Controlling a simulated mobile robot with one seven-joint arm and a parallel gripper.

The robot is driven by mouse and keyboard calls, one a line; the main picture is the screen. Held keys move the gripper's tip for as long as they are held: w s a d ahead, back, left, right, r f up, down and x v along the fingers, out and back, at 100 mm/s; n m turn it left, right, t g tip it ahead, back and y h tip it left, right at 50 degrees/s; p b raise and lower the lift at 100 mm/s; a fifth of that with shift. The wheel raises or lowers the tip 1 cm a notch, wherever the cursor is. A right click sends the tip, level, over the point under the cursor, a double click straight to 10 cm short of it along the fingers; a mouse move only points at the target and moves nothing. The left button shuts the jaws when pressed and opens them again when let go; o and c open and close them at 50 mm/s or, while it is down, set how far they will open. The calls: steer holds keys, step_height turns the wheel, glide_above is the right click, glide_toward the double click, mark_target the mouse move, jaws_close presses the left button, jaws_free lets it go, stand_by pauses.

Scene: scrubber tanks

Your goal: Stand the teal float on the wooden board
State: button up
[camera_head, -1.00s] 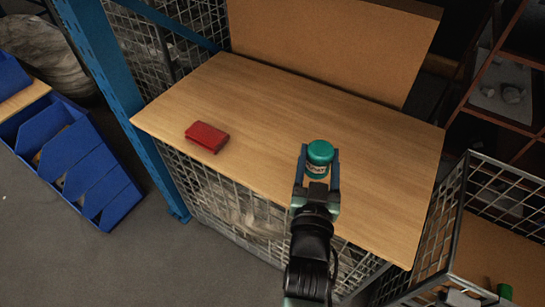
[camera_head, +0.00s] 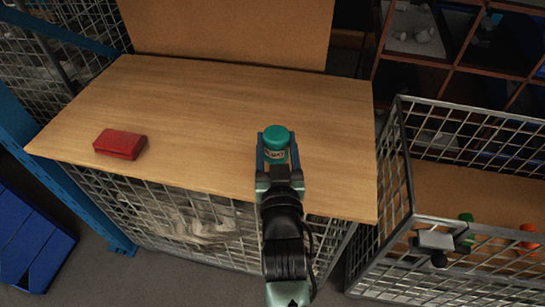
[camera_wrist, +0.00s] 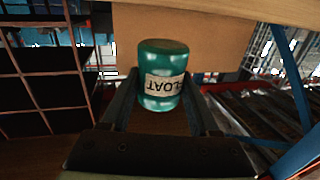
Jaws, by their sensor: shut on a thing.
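The teal float (camera_head: 276,139) is a short cylinder with a pale label. My gripper (camera_head: 277,153) is shut on it, with one finger on either side. In the head view the float shows over the right part of the wooden board (camera_head: 200,110), its teal top facing up. I cannot tell whether its base touches the board. In the wrist view the float (camera_wrist: 161,62) sits between my two fingers, with its label reading upside down. The lower part of the float is partly hidden by my fingers in the head view.
A red wallet-like object (camera_head: 120,144) lies on the board's left part. A wire basket (camera_head: 470,230) with green and orange items stands at right. A brown panel (camera_head: 230,30) rises behind the board. The board's middle is clear.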

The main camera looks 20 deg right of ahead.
mark_target(276, 156)
steer(key=shift+f+b, duration=0.55)
steer(key=shift+f, duration=1.45)
steer(key=shift+f, duration=0.1)
steer(key=o, duration=1.4)
steer(key=shift+c, duration=0.2)
steer(key=shift+r, duration=0.2)
steer(key=p+v, duration=0.1)
steer(key=v, duration=1.1)
steer(key=shift+f, duration=0.1)
